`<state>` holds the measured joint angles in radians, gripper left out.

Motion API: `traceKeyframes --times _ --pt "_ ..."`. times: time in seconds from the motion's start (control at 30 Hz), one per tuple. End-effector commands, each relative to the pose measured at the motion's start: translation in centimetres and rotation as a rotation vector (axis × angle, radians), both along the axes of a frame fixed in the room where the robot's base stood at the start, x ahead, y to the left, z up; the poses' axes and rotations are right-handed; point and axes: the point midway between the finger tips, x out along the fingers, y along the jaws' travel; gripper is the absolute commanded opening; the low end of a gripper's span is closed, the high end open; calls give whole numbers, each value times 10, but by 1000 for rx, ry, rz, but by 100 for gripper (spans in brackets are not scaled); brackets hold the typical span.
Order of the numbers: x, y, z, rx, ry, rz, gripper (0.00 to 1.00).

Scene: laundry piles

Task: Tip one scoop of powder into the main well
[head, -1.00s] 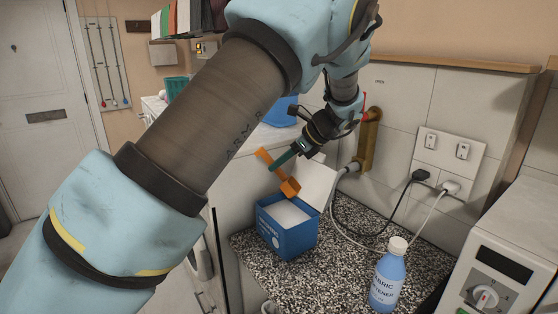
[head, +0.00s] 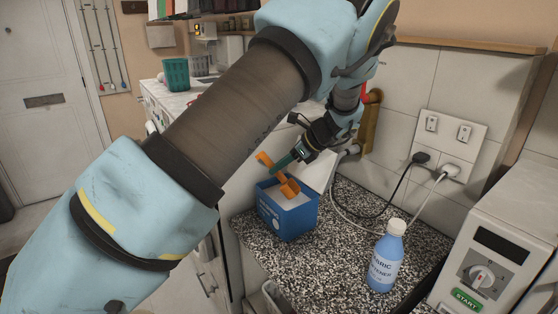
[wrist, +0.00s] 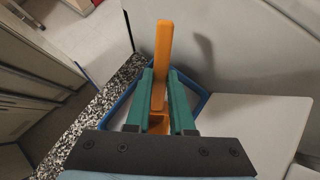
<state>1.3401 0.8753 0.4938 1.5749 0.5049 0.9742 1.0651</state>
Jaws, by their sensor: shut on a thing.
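An orange scoop (head: 289,188) is held in my gripper (head: 284,163), which is shut on it. In the wrist view the scoop's handle (wrist: 162,55) stands up between the green fingers of my gripper (wrist: 160,80). An open blue box (head: 286,217) of white powder (head: 291,200) stands on the speckled counter. The scoop's cup is at the box's opening, close to the powder; I cannot tell whether it touches it or holds any. The box's rim (wrist: 198,106) shows behind the fingers in the wrist view. I cannot make out the main well in these frames.
A blue bottle of fabric softener (head: 385,259) stands on the speckled counter (head: 330,260), right of the box. A white appliance with a dial (head: 487,272) is at the right. Cables and a hose (head: 338,200) run behind the box. Open counter lies between box and bottle.

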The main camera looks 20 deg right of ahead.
Motion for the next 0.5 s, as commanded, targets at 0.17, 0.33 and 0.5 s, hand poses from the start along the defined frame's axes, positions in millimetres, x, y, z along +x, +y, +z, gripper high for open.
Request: traceKeyframes --times 0.17,0.33,0.5 --pt "0 0 -12 2 0 0 0" --pt "0 0 -26 1 0 -1 0" --pt "0 0 -38 0 0 -1 0"
